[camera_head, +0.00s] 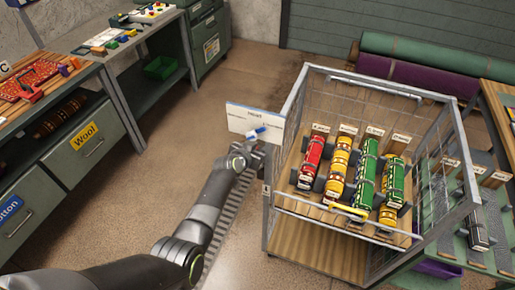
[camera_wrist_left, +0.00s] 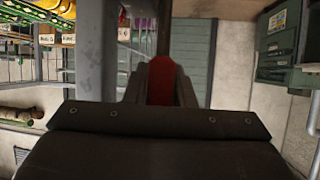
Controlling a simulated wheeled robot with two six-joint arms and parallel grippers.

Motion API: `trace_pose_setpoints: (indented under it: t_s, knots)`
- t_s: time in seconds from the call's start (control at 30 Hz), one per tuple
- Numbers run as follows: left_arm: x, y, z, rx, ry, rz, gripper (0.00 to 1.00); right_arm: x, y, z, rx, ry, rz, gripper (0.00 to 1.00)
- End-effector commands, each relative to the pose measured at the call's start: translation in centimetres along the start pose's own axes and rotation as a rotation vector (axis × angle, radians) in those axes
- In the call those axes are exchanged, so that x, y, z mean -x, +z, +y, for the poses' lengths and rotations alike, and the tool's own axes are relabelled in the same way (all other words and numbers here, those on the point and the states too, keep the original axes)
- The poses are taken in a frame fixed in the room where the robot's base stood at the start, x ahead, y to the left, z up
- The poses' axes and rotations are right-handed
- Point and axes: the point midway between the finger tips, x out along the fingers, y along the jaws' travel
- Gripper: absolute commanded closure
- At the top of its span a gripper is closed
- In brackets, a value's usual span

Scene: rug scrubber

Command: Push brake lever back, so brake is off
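My left gripper (camera_head: 248,152) is at the near-left corner of the wire-sided cart (camera_head: 268,205), just below a white sign. In the left wrist view a red, round-topped piece, which looks like the grip of the brake lever (camera_wrist_left: 161,82), fills the gap between the fingers of my left gripper (camera_wrist_left: 160,88). The fingers lie close against both its sides. The rest of the lever is hidden, and its angle cannot be read. In the head view the gripper and wrist cover it. My right gripper is not in view.
The cart holds red, yellow and green rolls (camera_head: 338,175) in a row. A white sign (camera_head: 245,118) with a blue-and-white piece (camera_head: 257,133) stands over the gripper. A workbench with drawers (camera_head: 90,140) is at the left. Floor (camera_head: 215,75) between bench and cart is clear.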

Motion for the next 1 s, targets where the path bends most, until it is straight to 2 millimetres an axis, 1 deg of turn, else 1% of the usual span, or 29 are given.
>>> trace_pose_setpoints:
  t_s: [0.33,0.47,0.57,0.73,1.0]
  knots:
    - [0.1,0.0,0.0,0.001,0.0,0.001,0.7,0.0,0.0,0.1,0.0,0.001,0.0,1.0]
    - [0.5,0.0,0.0,0.002,0.0,0.002,0.7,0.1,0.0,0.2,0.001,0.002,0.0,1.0]
    - [1.3,0.0,0.0,0.002,0.001,0.002,0.7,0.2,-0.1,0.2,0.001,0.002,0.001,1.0]
    - [3.2,0.0,0.0,0.003,-0.001,0.002,0.7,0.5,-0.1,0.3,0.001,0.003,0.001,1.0]
    - [6.3,0.1,0.0,0.002,-0.001,0.003,0.7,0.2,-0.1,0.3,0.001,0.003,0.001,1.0]
